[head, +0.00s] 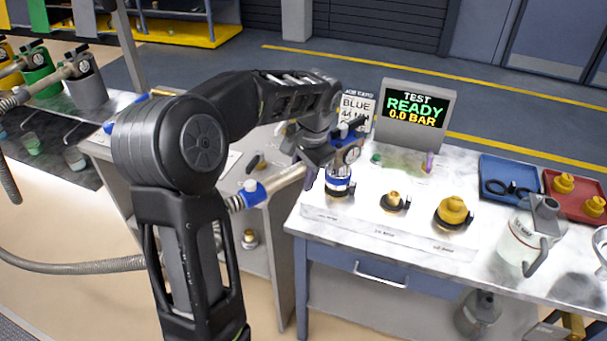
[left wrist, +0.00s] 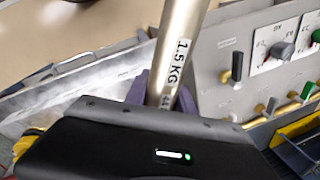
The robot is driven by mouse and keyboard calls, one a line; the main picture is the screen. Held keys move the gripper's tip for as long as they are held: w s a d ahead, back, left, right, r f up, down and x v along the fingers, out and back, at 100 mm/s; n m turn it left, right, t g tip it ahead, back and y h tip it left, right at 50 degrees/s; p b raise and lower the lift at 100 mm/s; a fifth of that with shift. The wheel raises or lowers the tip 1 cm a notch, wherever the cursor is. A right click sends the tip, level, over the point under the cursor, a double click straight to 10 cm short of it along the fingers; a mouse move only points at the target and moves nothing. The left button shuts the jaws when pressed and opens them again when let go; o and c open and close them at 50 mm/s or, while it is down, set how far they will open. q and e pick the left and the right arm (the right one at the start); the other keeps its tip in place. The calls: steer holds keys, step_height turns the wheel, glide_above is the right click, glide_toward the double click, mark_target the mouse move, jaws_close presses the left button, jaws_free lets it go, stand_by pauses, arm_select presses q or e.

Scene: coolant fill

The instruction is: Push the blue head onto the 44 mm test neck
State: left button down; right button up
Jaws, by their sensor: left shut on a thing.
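The blue head (head: 338,183) has blue bands, a gauge and a long metal handle with a blue collar (head: 254,193). It stands about upright at the leftmost position of the test block, where the 44 mm neck would be. The head covers that neck, and I cannot tell how far down it sits. My left gripper (head: 313,168) is shut on the metal handle beside the head. In the left wrist view the handle (left wrist: 178,55), marked "1.5 KG", runs between its purple fingers. My right gripper is not in view.
Two other necks with yellow parts (head: 394,200) (head: 453,211) stand to the right on the block. The test display (head: 415,109) reads READY, 0.0 BAR. A blue tray (head: 497,168), a red tray (head: 583,203) and a jug (head: 522,246) stand further right. Hoses hang at left.

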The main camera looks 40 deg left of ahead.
arm_select(q)
steer(key=shift+f+b, duration=0.65)
steer(key=shift+f, duration=0.25)
steer(key=c, duration=1)
jaws_free()
steer(key=shift+o, duration=0.2)
steer(key=r, duration=0.2)
steer(key=d+r, duration=0.1)
steer(key=r, duration=0.4)
steer(key=shift+s+d+r+b, duration=0.15)
steer(key=shift+d+r+b, duration=0.1)
steer(key=shift+r+b, duration=0.15)
steer(key=shift+f, duration=0.1)
